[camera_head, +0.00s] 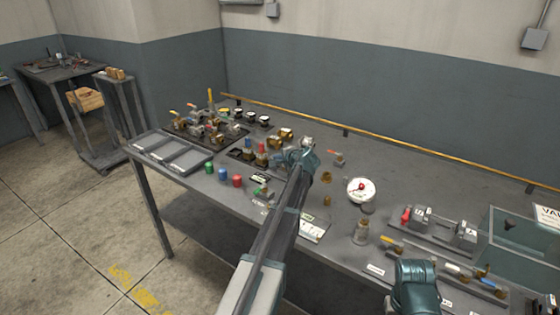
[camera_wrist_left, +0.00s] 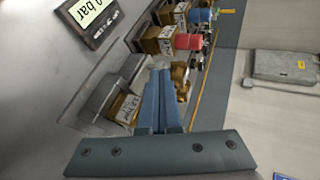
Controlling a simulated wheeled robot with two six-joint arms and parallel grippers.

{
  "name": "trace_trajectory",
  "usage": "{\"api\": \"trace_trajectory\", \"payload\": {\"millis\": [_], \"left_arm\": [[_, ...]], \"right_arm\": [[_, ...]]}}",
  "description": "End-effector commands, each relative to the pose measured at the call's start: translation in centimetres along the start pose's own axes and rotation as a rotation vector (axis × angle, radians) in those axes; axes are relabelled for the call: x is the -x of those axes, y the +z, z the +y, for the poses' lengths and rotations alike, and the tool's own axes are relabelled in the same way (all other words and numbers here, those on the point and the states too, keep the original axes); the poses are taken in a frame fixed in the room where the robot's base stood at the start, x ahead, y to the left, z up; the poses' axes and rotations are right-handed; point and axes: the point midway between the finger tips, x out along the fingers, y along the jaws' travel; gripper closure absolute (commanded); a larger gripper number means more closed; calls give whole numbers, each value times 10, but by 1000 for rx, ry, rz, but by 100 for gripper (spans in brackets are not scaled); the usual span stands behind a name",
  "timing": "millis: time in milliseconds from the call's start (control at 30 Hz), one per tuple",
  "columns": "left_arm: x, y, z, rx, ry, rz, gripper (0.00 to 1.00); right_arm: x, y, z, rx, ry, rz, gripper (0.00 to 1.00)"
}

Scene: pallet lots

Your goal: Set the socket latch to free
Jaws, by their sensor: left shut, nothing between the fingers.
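My left gripper (camera_wrist_left: 160,78) is shut and empty, its two blue fingers together in the left wrist view. The fingertips appear over or beside a row of grey and brown blocks; contact cannot be told. A grey block (camera_wrist_left: 101,98) lies left of the fingers, next to a brown block with a paper tag (camera_wrist_left: 126,109). I cannot tell for certain which part is the socket latch or how it is set. In the head view my left arm reaches over the middle of the bench (camera_head: 400,190), and its wrist hides what lies behind it.
A small display (camera_wrist_left: 90,15) reads in bar. Red (camera_head: 237,181), blue (camera_head: 223,173) and green (camera_head: 209,167) pieces stand by the front edge. A round white gauge (camera_head: 357,196) and a clear box (camera_head: 515,240) are to the right. Grey trays (camera_head: 178,158) lie at left.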

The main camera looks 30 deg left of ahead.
Motion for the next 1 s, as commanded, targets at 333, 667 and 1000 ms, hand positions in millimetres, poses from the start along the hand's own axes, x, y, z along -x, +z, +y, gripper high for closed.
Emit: {"api": "trace_trajectory", "payload": {"millis": [333, 667, 1000], "left_arm": [[-6, 2, -2, 0, 0, -1, 100], [-19, 7, -8, 0, -1, -3, 100], [3, 14, -6, -1, -2, -1, 100]], "right_arm": [[-1, 0, 0, 0, 0, 0, 100], [-2, 0, 0, 0, 0, 0, 100], [6, 0, 1, 0, 0, 0, 100]]}}
